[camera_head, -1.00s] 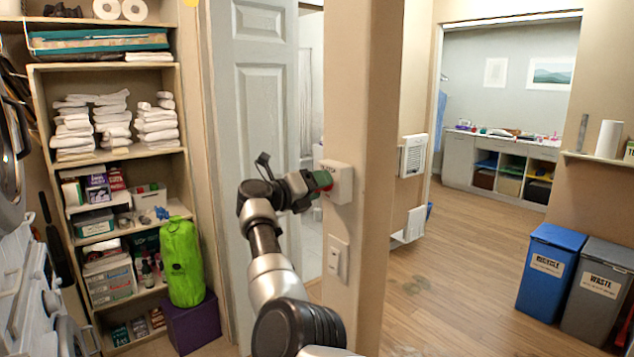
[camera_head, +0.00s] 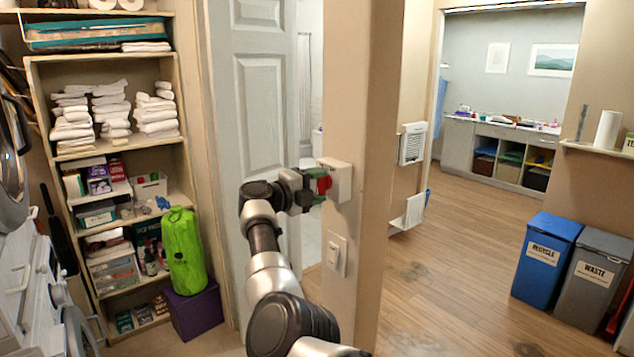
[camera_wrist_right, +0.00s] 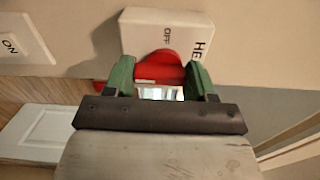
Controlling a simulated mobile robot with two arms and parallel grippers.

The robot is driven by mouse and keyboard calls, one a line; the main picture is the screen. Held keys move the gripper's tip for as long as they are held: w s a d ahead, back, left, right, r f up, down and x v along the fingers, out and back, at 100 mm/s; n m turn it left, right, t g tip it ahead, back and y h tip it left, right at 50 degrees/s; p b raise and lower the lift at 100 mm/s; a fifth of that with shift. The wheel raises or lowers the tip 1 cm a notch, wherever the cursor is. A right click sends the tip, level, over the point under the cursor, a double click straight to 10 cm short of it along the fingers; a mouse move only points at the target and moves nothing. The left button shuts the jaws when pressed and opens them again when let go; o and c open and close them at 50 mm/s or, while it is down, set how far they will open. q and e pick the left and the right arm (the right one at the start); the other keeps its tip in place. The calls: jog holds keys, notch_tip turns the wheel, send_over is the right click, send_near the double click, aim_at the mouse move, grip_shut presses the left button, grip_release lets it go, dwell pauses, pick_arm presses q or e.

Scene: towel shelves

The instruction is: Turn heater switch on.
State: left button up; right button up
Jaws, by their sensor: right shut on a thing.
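The heater switch is a white box (camera_head: 340,180) on the face of the wall post, with a red knob (camera_head: 324,184). In the right wrist view the box (camera_wrist_right: 190,25) shows "HE" and "OFF" lettering, and the red knob (camera_wrist_right: 160,62) sits below the "OFF" mark. My right gripper (camera_head: 314,185) is at the knob. In the right wrist view its green fingertips (camera_wrist_right: 161,78) are on either side of the knob, shut on it. Part of the knob is hidden behind the gripper. My left gripper is not in view.
A white rocker switch plate (camera_head: 337,255) is on the post below the box. A panelled door (camera_head: 262,90) stands left of the post. Shelves with towels (camera_head: 158,115) are at the left. Blue (camera_head: 546,250) and grey (camera_head: 598,285) bins stand right; the wooden floor between is open.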

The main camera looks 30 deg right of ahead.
jog(key=shift+n, duration=0.3)
jog(key=o, duration=0.9)
jog(key=shift+a, duration=0.1)
jog(key=shift+a+f, duration=0.1)
jog(key=shift+a, duration=0.15)
jog(key=a+b, duration=0.1)
jog(key=a, duration=0.2)
jog(key=a+b, duration=0.2)
jog(key=a, duration=0.1)
jog(key=a+b, duration=0.1)
jog(key=a, duration=0.3)
jog(key=shift+s, duration=0.4)
